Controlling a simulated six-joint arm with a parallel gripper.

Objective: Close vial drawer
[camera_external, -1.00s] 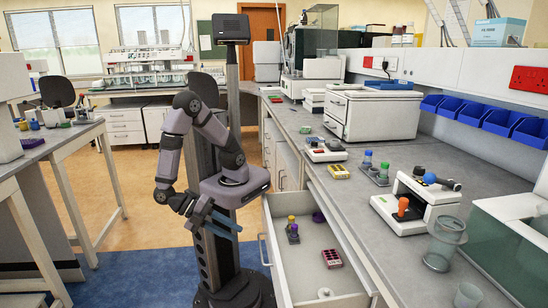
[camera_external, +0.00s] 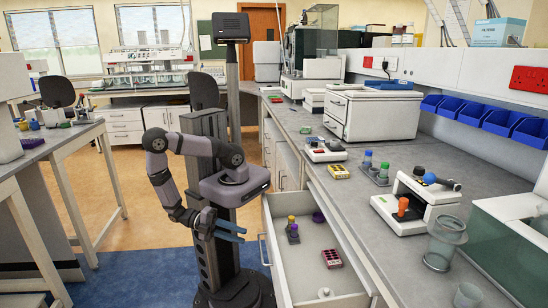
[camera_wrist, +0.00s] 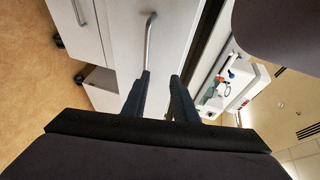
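The vial drawer (camera_external: 318,282) stands pulled out from under the right-hand bench in the external view. It holds several small vials and a dark red rack (camera_external: 331,259). Its white front faces left, with a bar handle (camera_external: 263,250). My gripper (camera_external: 243,234) is just left of the drawer front, about at its upper edge height, and looks apart from it. In the wrist view my gripper (camera_wrist: 161,90) has its two dark fingers spread with nothing between them. A white front with a metal handle (camera_wrist: 149,42) lies ahead of the left fingertip; contact cannot be told.
The bench top (camera_external: 350,205) above the drawer carries several instruments, vials and a clear beaker (camera_external: 444,243). A table (camera_external: 60,142) stands at the left. The floor (camera_external: 130,240) between it and my arm is free.

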